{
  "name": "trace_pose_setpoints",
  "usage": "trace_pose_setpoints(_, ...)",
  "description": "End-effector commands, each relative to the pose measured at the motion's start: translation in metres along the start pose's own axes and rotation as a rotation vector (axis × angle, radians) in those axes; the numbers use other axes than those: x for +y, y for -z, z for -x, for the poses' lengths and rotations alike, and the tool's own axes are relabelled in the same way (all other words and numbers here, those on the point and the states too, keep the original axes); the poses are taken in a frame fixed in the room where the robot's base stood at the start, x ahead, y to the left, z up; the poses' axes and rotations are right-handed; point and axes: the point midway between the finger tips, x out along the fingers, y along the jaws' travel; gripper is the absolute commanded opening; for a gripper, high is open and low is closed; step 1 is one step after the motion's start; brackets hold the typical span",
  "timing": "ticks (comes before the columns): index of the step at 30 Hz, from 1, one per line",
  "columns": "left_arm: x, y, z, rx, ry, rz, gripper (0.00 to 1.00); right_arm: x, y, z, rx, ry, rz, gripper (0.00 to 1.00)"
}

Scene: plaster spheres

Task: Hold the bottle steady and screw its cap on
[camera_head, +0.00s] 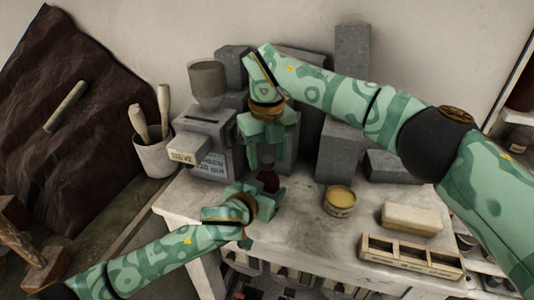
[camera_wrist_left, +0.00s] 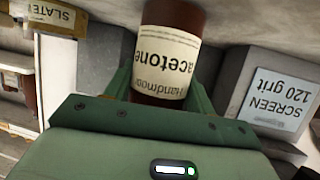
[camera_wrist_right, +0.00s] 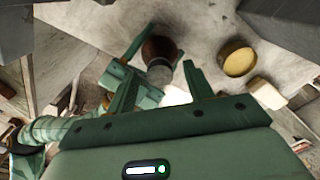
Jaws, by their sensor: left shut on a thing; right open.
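A brown bottle (camera_head: 268,181) stands on the pale worktop, with a white acetone label that shows in the left wrist view (camera_wrist_left: 166,58). My left gripper (camera_head: 264,193) is shut on it from the near side. In the right wrist view the bottle (camera_wrist_right: 157,48) has a grey round cap (camera_wrist_right: 160,73) at its top end; whether it is seated on the thread I cannot tell. My right gripper (camera_head: 268,150) points down above the bottle, fingers open.
A grey machine (camera_head: 207,135) and stone blocks (camera_head: 340,150) stand behind. A round tin (camera_head: 340,201), a pale block (camera_head: 412,218) and a compartment tray (camera_head: 410,256) are to the right. A pot of tools (camera_head: 154,156) is at left. Bare worktop lies between bottle and tin.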

Motion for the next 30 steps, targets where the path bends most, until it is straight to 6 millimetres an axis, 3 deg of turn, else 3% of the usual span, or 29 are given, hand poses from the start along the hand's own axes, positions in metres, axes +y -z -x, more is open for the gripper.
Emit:
trace_pose_setpoints(5,0.0,0.0,0.0,-0.001,0.001,0.0,0.0,-0.001,-0.001,0.018,-0.003,0.002,-0.002,0.52)
trace_pose_setpoints(18,0.0,0.0,0.0,-0.001,0.001,0.0,0.0,0.0,-0.001,0.104,-0.002,0.002,-0.001,0.52)
trace_pose_setpoints(24,0.0,0.0,0.0,-0.001,0.0,0.0,0.0,0.0,-0.001,0.118,-0.001,0.0,-0.001,0.52)
trace_pose_setpoints(30,0.0,0.0,0.0,-0.001,0.0,0.0,0.0,0.0,0.0,0.119,0.0,0.0,0.0,0.52)
